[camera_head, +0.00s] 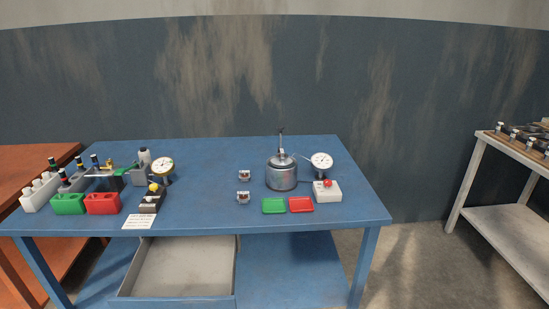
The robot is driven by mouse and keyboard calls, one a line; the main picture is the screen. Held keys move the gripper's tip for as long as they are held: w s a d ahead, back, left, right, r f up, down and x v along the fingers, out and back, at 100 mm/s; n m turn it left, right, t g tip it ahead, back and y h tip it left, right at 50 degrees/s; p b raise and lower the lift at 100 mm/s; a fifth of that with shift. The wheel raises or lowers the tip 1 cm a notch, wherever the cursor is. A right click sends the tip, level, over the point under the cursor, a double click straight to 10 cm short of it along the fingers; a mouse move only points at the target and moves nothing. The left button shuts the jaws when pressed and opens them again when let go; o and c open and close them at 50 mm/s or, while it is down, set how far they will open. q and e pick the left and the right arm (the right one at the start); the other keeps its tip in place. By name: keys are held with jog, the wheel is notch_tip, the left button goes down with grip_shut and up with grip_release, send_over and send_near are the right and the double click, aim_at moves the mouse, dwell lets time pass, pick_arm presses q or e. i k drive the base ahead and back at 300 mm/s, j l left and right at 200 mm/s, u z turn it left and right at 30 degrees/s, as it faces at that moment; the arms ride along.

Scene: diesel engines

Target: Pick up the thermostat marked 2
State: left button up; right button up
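Two small metal parts with white faces, which look like the thermostats, sit on the blue table (215,160) left of the metal pot. One thermostat (244,175) is farther back, and the other thermostat (243,197) is nearer the front edge. Their marks are too small to read, so I cannot tell which is marked 2. Neither of my grippers is in view.
A metal pot (282,178) with a dial gauge (321,161), a white box with a red knob (327,191), a green tray (274,206) and a red tray (301,204) stand right. Fixtures and bins (102,203) crowd the left. An open drawer (180,268) protrudes below.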

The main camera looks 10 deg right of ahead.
aim_at(281, 156)
jog(key=i+l+u, duration=0.15)
jog(key=l+u, duration=0.75)
jog(key=i+j, duration=0.05)
jog(key=j, duration=0.05)
